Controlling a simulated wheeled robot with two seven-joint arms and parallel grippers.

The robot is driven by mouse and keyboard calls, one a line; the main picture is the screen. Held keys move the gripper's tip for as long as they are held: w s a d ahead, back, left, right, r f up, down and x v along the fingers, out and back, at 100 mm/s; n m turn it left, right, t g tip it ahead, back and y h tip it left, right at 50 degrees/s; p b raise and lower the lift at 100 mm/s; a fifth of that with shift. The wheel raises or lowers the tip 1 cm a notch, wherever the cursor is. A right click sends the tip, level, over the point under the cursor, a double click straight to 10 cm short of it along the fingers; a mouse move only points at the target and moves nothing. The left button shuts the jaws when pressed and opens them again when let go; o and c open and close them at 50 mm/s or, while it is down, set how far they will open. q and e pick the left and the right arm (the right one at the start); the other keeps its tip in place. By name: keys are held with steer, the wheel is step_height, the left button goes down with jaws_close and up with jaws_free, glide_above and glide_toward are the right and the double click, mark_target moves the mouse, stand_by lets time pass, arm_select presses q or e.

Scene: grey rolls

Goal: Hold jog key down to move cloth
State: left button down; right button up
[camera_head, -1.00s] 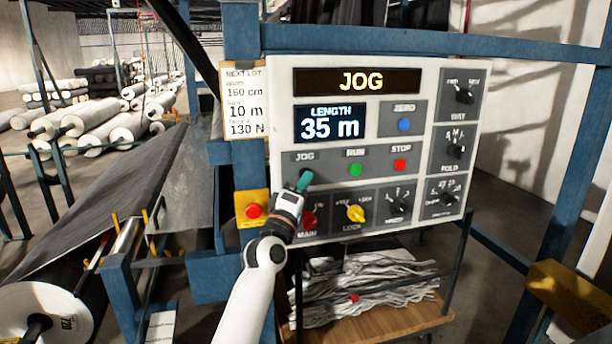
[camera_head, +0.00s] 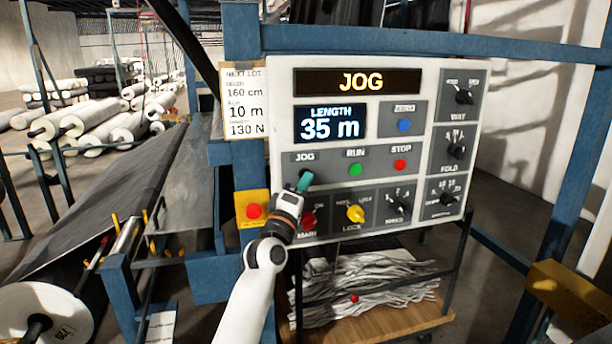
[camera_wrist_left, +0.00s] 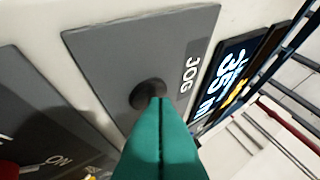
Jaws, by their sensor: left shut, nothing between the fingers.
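The jog key (camera_wrist_left: 147,92) is a round black button on a grey plate marked JOG; in the head view my fingertips cover most of it. My left gripper (camera_head: 304,182) has its green fingers shut with nothing between them. In the left wrist view the fingertips (camera_wrist_left: 158,102) meet the key, apparently touching it; how far it is pressed I cannot tell. The top display (camera_head: 360,82) reads JOG and the length display (camera_head: 330,124) reads 35 m. The dark cloth (camera_head: 110,190) stretches at the left down to a roll. My right gripper is not in view.
The green RUN button (camera_head: 355,169) and red STOP button (camera_head: 400,165) are right of the jog key. The yellow LOCK knob (camera_head: 355,213) and a red emergency button (camera_head: 254,211) are close to my left gripper. A cart (camera_head: 400,322) with pale scraps stands below.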

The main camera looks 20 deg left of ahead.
arm_select(q)
steer(key=shift+s+d+p, duration=0.4)
steer(key=shift+s+p, duration=0.1)
steer(key=shift+s, duration=0.15)
steer(key=s+d+p, duration=0.1)
steer(key=s, duration=0.1)
steer(key=s+d+p, duration=0.1)
steer(key=s+p, duration=0.1)
steer(key=shift+d, duration=0.4)
steer(key=shift+f, duration=0.1)
